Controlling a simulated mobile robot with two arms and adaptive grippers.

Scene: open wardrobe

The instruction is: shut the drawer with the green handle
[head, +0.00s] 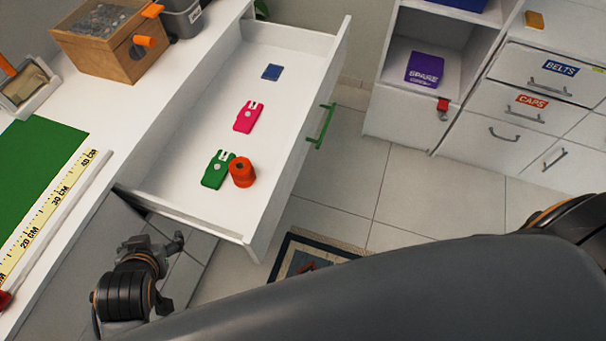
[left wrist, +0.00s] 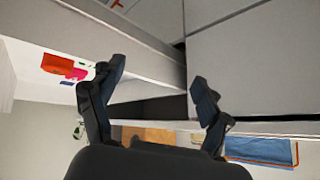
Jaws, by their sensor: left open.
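The white drawer (head: 272,213) stands pulled out from the counter. Its green handle (head: 321,127) is on the outer face of its front panel. Inside lie a green case (head: 214,171), a red spool-like object (head: 242,172), a pink case (head: 248,117) and a small blue item (head: 271,72). My left gripper (head: 174,244) is low beside the drawer's near side, apart from the handle. In the left wrist view the left gripper (left wrist: 155,95) is open with nothing between its fingers, and a bit of green, seemingly the handle (left wrist: 78,131), shows at left. My right gripper is out of view.
The counter holds a wooden box (head: 110,50), a green mat (head: 38,160) and a ruler (head: 58,203). Across the floor stand a shelf with a purple box (head: 425,69) and cabinet drawers (head: 510,90). A rug (head: 310,258) lies near the drawer. Tiled floor (head: 345,185) beyond the drawer front is clear.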

